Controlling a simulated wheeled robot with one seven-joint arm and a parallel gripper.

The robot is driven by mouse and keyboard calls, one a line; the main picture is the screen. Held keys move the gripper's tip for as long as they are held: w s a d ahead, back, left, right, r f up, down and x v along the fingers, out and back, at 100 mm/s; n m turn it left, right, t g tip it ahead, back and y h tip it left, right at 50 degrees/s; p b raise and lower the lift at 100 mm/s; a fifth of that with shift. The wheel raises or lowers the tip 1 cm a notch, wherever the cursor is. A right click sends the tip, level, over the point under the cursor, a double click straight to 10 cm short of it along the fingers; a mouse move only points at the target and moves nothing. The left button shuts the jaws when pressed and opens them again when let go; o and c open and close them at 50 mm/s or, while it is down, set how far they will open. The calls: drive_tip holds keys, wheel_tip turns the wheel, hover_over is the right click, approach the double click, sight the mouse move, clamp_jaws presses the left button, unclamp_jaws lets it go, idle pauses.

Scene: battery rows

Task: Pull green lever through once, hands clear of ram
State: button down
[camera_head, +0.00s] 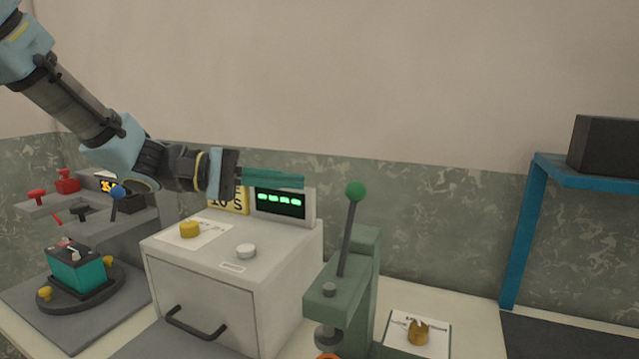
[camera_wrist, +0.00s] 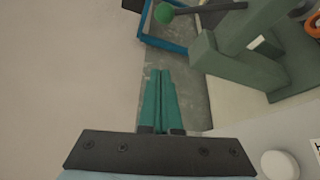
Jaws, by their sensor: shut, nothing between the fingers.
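The green lever is a grey rod with a green ball knob (camera_head: 356,191), standing up and leaning slightly right from the green press (camera_head: 357,281). In the wrist view the knob (camera_wrist: 164,13) and the press (camera_wrist: 248,60) lie beyond my fingertips. My gripper (camera_head: 303,181) is shut and empty, its green fingers pointing right, to the left of the knob and apart from it. The shut fingers also show in the wrist view (camera_wrist: 160,75). The ram (camera_head: 328,335) shows at the press's lower front, clear of my gripper. Its lower end is partly cut off by the picture's bottom edge.
A white box with a drawer (camera_head: 205,303), a white button (camera_head: 246,251) and a green-lit display (camera_head: 281,204) stands below my gripper. A teal battery (camera_head: 78,271) sits on a turntable at left. A blue shelf (camera_head: 524,225) stands at right. A brass piece (camera_head: 418,332) lies on a paper.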

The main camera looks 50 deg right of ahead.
sight(349, 229)
drive_tip(key=s+d+p, duration=0.1)
drive_tip(key=s, duration=0.1)
drive_tip(key=s+d+p, duration=0.1)
drive_tip(key=s+p, duration=0.1)
drive_tip(key=s, duration=0.1)
drive_tip(key=s+d+p, duration=0.1)
drive_tip(key=s+d, duration=0.1)
drive_tip(key=s, duration=0.1)
drive_tip(key=shift+s+f, duration=0.1)
drive_tip(key=shift+s+a+p, duration=0.15)
drive_tip(key=shift+a+p, duration=0.2)
drive_tip(key=shift+a+b, duration=0.1)
drive_tip(key=shift+b, duration=0.2)
